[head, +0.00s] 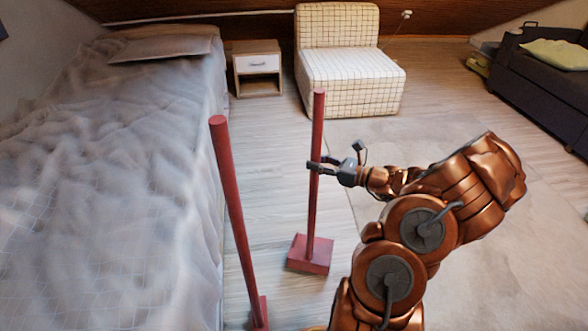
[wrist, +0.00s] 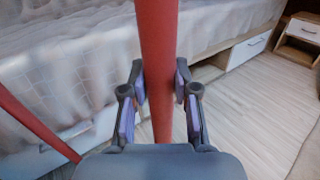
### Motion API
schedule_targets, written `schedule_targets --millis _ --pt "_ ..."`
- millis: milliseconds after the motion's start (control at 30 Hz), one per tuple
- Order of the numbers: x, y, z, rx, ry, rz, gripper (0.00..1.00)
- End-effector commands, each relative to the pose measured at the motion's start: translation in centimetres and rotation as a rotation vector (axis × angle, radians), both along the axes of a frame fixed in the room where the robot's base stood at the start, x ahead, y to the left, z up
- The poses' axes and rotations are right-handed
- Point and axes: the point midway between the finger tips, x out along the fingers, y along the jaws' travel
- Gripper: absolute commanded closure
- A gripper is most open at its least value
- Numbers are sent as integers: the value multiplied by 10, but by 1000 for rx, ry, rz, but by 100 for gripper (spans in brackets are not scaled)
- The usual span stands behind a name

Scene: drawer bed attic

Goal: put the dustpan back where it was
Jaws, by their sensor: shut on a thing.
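The dustpan (head: 313,215) appears as a red upright pole with a red box-like base (head: 310,255), in the middle of the head view. My gripper (head: 322,168) is shut around its pole, below the top end. In the wrist view the pole (wrist: 158,50) stands between the two fingers (wrist: 160,88), and its base is hidden. The base is at floor level or very near it; I cannot tell whether it touches. A second red pole (head: 230,190) leans slightly beside the bed, left of the held one. Its base is partly cut off at the lower edge.
The bed (head: 110,150) fills the left side. A nightstand (head: 258,68) and a checked chair (head: 350,70) stand at the back. A dark sofa (head: 540,80) is at the right. The pale rug (head: 440,140) and the floor around the held base are clear.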

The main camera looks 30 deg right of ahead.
Motion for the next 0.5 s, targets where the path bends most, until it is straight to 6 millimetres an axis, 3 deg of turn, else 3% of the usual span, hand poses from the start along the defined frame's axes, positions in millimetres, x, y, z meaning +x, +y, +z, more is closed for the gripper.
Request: schedule_targets --millis 300,500 --pt "62 11 -8 -4 0 1 100" --pt "82 13 -8 -2 0 -2 100"
